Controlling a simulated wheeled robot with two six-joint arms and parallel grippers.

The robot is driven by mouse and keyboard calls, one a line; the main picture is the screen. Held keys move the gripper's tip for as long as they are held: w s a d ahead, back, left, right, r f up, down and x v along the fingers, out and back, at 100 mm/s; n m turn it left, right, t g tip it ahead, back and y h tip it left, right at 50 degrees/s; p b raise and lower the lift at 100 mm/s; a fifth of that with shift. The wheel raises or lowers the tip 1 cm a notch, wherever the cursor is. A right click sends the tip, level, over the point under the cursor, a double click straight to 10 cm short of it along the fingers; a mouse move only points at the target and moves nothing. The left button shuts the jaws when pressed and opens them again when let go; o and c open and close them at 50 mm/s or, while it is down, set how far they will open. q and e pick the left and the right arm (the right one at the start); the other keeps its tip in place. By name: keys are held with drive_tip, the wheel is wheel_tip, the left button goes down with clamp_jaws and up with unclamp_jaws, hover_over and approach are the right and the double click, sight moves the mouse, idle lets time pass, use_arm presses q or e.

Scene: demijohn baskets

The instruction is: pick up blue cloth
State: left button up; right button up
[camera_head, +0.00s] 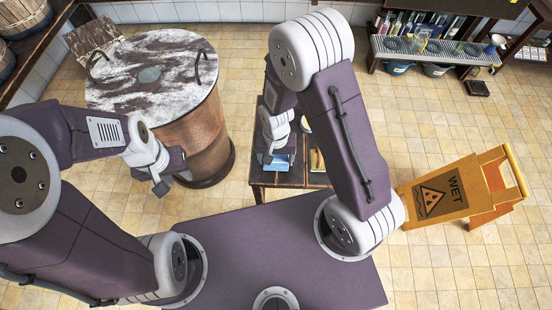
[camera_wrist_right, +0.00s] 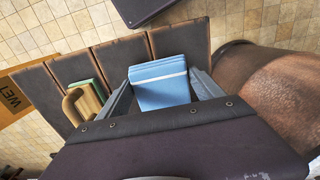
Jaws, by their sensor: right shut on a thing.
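The blue cloth (camera_wrist_right: 160,83) is a folded light-blue piece with a pale stripe. In the right wrist view it sits between the two fingers of my right gripper (camera_wrist_right: 164,90), which is shut on it. In the head view the cloth (camera_head: 281,162) shows as a small blue patch under my right gripper (camera_head: 277,155), over the dark slatted table (camera_head: 283,181). I cannot tell whether it touches the tabletop. My left gripper (camera_head: 172,183) hangs beside the round barrel, away from the cloth; its finger gap is unclear.
A wooden-handled item with a green part (camera_wrist_right: 86,100) lies next to the cloth on the table. A barrel (camera_head: 190,125) with a marbled top stands to the left. A yellow wet-floor sign (camera_head: 440,195) stands on the right. A bottle shelf (camera_head: 430,50) is at the back right.

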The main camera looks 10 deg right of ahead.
wheel_tip(320, 180, up, 2)
drive_tip(key=shift+r+p, duration=0.15)
drive_tip(key=shift+p, duration=0.15)
drive_tip(key=s+d+r+p, duration=0.1)
drive_tip(key=s+d+r, duration=0.4)
drive_tip(key=d, duration=0.5)
drive_tip(key=shift+s+d+r+p, duration=0.15)
drive_tip(key=shift+d+r+p, duration=0.15)
drive_tip(key=shift+r, duration=0.65)
drive_tip(key=shift+a, duration=0.1)
